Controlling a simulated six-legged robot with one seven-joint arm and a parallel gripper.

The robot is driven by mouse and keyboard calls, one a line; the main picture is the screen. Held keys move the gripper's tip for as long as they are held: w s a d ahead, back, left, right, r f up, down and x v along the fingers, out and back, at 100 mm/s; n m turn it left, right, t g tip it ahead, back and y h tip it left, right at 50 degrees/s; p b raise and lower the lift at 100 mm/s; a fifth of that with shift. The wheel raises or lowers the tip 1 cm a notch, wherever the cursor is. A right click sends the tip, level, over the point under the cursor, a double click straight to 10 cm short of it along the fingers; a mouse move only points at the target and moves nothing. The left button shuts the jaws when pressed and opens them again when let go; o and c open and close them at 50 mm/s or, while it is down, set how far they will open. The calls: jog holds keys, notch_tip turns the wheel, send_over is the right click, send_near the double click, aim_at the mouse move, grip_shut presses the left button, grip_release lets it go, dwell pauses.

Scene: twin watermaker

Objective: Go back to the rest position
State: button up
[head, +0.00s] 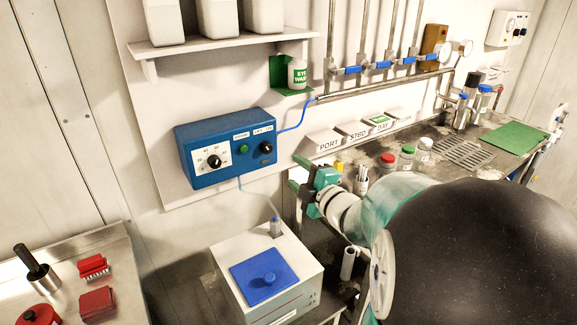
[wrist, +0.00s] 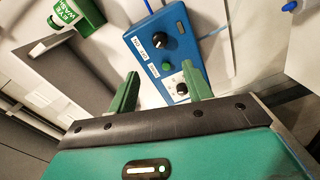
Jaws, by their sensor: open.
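My gripper (head: 303,172) is in the middle of the head view, at the end of my arm, in front of the wall panel. In the wrist view my gripper (wrist: 160,90) shows two green fingers spread apart with nothing between them. The blue control box (head: 226,147) with a white dial, a green button and black knobs is on the wall to the gripper's left. In the wrist view the blue control box (wrist: 160,50) shows beyond the fingertips, apart from them. My arm hides part of the bench at the right.
A white box with a blue lid (head: 262,279) stands below the control box. A green eye wash holder (head: 290,78) and pipes with blue valves (head: 383,65) are on the wall. Jars (head: 407,155) stand on the bench.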

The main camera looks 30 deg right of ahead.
jog(key=shift+s, duration=0.3)
dwell(0.4)
